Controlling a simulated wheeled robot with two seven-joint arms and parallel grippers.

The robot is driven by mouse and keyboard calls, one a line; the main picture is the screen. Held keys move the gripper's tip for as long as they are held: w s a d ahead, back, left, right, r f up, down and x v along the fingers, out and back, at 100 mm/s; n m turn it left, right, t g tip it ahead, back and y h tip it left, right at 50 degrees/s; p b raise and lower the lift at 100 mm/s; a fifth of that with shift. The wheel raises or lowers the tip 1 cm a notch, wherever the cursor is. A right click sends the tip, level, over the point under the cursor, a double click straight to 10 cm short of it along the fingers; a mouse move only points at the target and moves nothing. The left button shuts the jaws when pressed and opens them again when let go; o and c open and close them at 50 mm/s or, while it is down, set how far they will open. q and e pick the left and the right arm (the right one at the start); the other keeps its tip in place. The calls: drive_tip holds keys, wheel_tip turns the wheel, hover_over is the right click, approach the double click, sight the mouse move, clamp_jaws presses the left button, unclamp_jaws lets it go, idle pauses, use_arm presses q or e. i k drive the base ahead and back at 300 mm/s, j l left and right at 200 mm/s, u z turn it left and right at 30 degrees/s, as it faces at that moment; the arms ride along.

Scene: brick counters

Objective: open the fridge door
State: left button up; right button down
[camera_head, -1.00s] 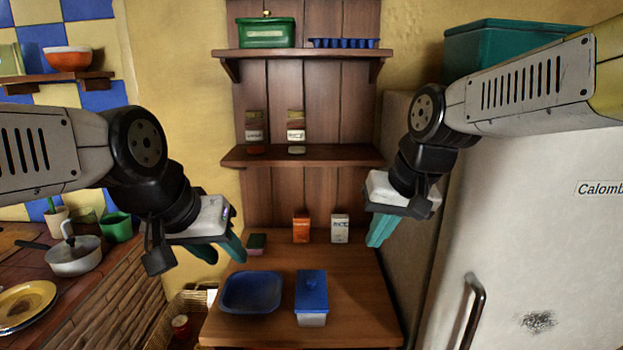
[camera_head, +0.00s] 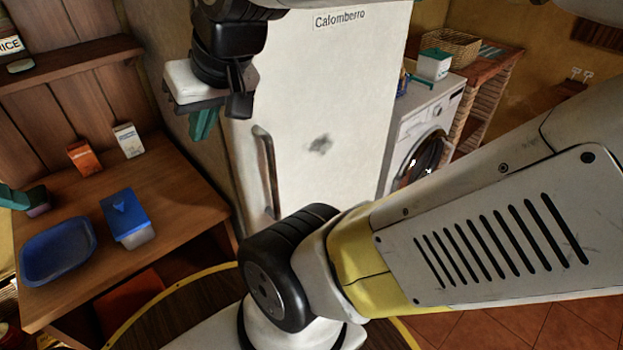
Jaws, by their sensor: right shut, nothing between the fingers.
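The white fridge (camera_head: 345,90) with the "Calomberro" label stands in the middle of the view. Its door looks closed. The metal vertical bar handle (camera_head: 266,170) is on the door's left side; its lower end is close to my arm in the picture. My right gripper (camera_head: 203,124) hangs at the upper left of the fridge, left of and above the handle in the picture. Its teal fingers are together and empty, apart from the handle. Only a teal fingertip of my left gripper (camera_head: 14,196) shows at the left edge, so its opening is hidden.
A wooden table left of the fridge holds a blue tray (camera_head: 57,250), a blue-lidded box (camera_head: 126,219), an orange carton (camera_head: 84,158) and a white carton (camera_head: 129,140). A washing machine (camera_head: 420,125) stands right of the fridge. My own arm covers the lower right.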

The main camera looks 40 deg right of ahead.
sight(317, 130)
drive_tip(key=z, duration=1.65)
drive_tip(key=k+l+z, duration=0.2)
drive_tip(key=l+z, duration=0.25)
